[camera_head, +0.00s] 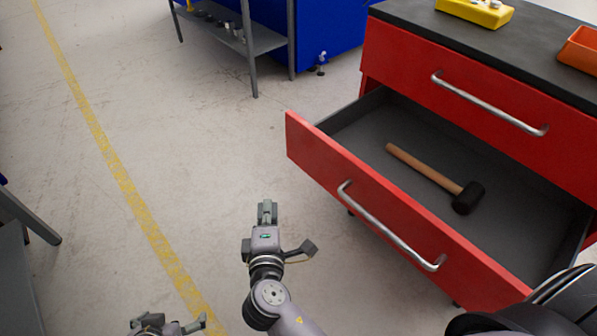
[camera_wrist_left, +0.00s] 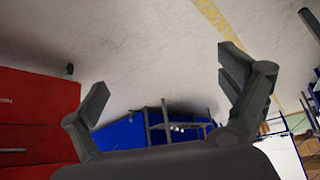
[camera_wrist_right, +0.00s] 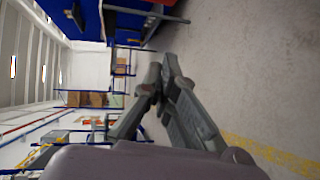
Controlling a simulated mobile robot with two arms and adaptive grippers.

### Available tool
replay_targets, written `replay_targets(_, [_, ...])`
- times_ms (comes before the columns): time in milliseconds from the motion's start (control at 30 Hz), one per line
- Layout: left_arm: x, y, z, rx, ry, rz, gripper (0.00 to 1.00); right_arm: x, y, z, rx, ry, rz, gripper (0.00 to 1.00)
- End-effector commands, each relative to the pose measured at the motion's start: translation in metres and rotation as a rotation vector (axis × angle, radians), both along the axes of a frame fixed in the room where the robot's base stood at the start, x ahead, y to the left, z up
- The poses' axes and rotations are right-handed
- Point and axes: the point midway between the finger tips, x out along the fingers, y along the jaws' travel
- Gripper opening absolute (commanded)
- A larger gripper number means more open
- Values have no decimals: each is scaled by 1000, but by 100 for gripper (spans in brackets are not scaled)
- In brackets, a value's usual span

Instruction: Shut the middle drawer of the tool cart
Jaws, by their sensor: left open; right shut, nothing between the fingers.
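The red tool cart (camera_head: 480,60) stands at the right in the head view. Its drawer below the top one, the middle drawer (camera_head: 330,160), is pulled far out, with a silver bar handle (camera_head: 385,228) on its front. A mallet (camera_head: 430,178) with a wooden handle and black head lies inside. My right gripper (camera_head: 267,208) is shut and empty, over the floor left of the drawer front and apart from it. My left gripper (camera_head: 166,323) is at the bottom edge, partly cut off; its open, empty fingers show in the left wrist view (camera_wrist_left: 165,85). Red cart surfaces show there at left.
A yellow tray (camera_head: 475,12) and an orange bin (camera_head: 580,50) sit on the cart's black top. A grey-legged bench with a shelf (camera_head: 250,40) stands at the back, by a blue cabinet (camera_head: 335,35). The floor left of the drawer is clear, with a yellow line (camera_head: 110,155).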

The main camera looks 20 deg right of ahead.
Motion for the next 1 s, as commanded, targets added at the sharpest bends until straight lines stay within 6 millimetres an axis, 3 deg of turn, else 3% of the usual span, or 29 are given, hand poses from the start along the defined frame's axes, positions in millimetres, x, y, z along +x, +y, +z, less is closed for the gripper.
replay_targets(33, [0, 0, -4, -4, -25, 0, 94, -1, -5, 6, -20, -57, -29, 0])
replay_targets(200, [-5, 1, 20, -10, -63, 1, 94, -9, -23, 52, -71, -173, -109, 0])
replay_targets(300, [-6, 1, 28, -11, -73, 1, 94, -12, -28, 64, -84, -199, -131, 0])
replay_targets(467, [-4, 1, 33, -15, -88, 1, 94, -1, -34, 69, -89, -207, -137, 0])
replay_targets(900, [19, -8, 46, -43, -215, -9, 94, 82, -68, 69, -88, -206, -136, 0])
replay_targets(1000, [22, -9, 48, -46, -232, -10, 94, 87, -84, 68, -89, -204, -137, 0])
